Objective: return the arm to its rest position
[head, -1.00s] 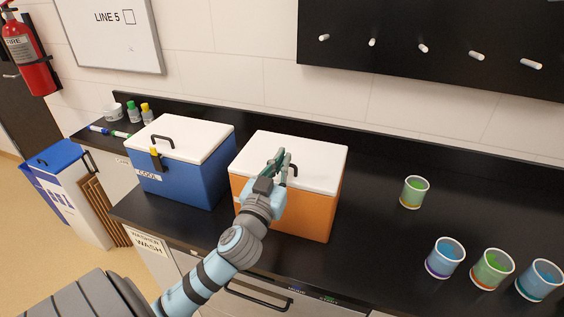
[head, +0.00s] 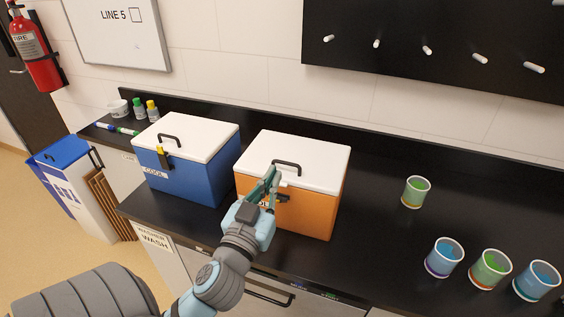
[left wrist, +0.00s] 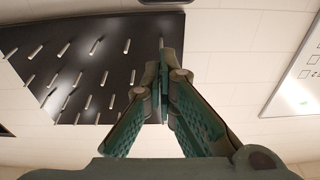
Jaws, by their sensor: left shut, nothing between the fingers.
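My left arm comes in from the bottom left of the head view. Its gripper (head: 271,180) is in front of the orange cooler (head: 312,215) and covers part of its front. The fingers are shut and empty. In the left wrist view the fingertips (left wrist: 162,62) meet, with only the wall and a dark peg board behind them. The orange cooler's white lid (head: 315,155) lies flat on it. A dark latch shows on its front beside the gripper. My right gripper is in neither view.
A blue cooler (head: 205,180) with a white lid stands to the left. A green cup (head: 415,192) and several more cups (head: 490,268) stand at the right of the black counter (head: 385,235). A peg board (head: 440,45) hangs on the wall. A fire extinguisher (head: 33,50) is far left.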

